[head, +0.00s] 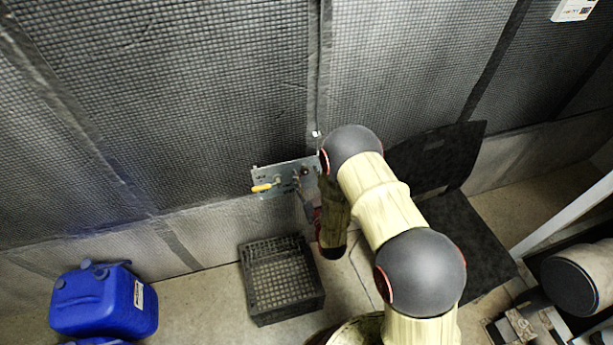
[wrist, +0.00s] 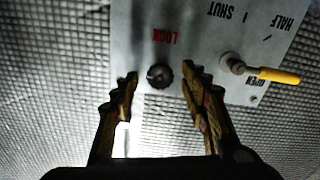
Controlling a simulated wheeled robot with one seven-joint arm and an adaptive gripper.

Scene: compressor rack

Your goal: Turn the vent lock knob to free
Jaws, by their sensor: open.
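The vent lock knob (wrist: 159,75) is a small dark round knob on a grey metal panel (wrist: 140,35). It shows in the wrist view below red upside-down lettering that looks like LOCK. Which way the knob points is too dark to tell. My gripper (wrist: 160,80) is open, with one finger on each side of the knob and a visible gap to both. In the head view the panel (head: 290,170) is fixed at the mesh wall, and my arm hides most of my gripper.
A yellow-handled lever (wrist: 270,75) sits right of the knob, close to my right finger, by the markings OPEN, HALF and SHUT. A black crate (head: 283,307) and a blue canister (head: 95,300) stand on the floor. A black chair (head: 455,220) is right of my arm.

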